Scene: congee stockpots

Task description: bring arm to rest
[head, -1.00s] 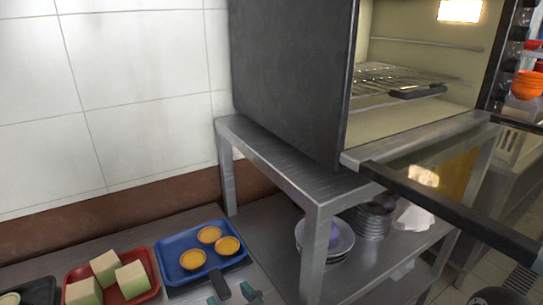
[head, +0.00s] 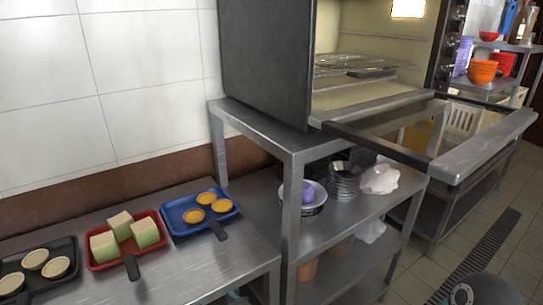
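Neither of my grippers can be made out in the head view. A rounded dark part of my arm shows at the bottom right. A small teal-grey piece shows at the bottom edge below the steel counter; too little of it is visible to tell what it is.
On the steel counter (head: 215,262) are a black tray (head: 75,282) and a red tray (head: 97,263) with green-white blocks, and a blue tray (head: 178,232), both others holding tarts. The oven (head: 268,62) stands open on a steel stand (head: 291,225) with bowls and tins below.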

